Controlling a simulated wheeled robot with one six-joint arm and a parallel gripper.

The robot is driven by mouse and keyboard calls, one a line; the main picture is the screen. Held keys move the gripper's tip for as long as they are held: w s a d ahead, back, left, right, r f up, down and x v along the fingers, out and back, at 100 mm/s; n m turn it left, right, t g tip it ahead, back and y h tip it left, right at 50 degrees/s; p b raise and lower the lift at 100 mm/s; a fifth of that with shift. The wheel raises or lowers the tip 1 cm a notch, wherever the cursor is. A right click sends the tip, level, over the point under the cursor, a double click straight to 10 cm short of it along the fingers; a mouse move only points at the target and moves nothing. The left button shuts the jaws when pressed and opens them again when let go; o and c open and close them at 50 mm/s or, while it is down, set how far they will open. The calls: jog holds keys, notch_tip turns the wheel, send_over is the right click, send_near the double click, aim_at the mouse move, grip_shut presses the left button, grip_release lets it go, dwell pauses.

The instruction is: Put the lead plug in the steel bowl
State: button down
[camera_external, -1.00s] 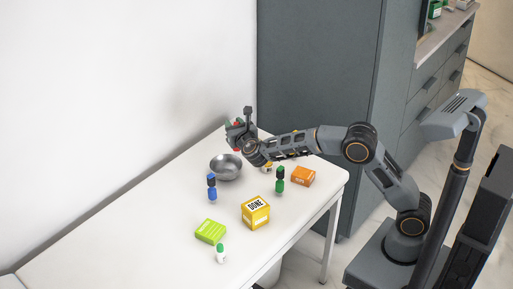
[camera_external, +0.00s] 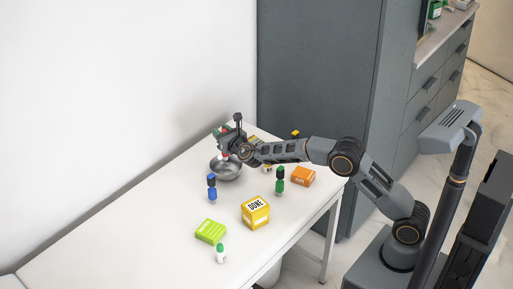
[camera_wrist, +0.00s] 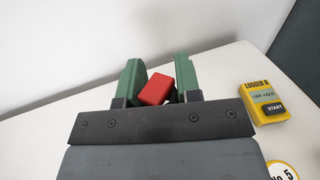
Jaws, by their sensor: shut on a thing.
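In the external view a small red part shows below the gripper, above the bowl's far side. Whether it touches the bowl I cannot tell. The bowl does not show in the wrist view.
A blue dark-topped piece (camera_external: 212,188) stands close in front of the bowl, and a green one (camera_external: 280,182) stands to the right. A yellow DONE box (camera_external: 256,213), orange box (camera_external: 303,176), lime box (camera_external: 210,231) and green-capped bottle (camera_external: 221,254) are around. A yellow logger (camera_wrist: 264,101) lies right of the gripper.

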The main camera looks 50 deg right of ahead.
notch_tip(320, 180, down, 7)
jog(key=b, duration=0.3)
jog(key=shift+r+b, duration=0.15)
jog(key=shift+b, duration=0.15)
jog(key=c, duration=0.7)
grip_release()
jog(key=shift+c, duration=0.2)
jog(key=shift+s, duration=0.15)
jog(key=shift+s+a+b, duration=0.15)
jog(key=shift+s+b, duration=0.2)
jog(key=shift+b, duration=0.2)
jog(key=b+v, duration=0.4)
jog(key=v, duration=0.5)
jog(key=shift+f+b, duration=0.25)
jog(key=shift+b, duration=0.15)
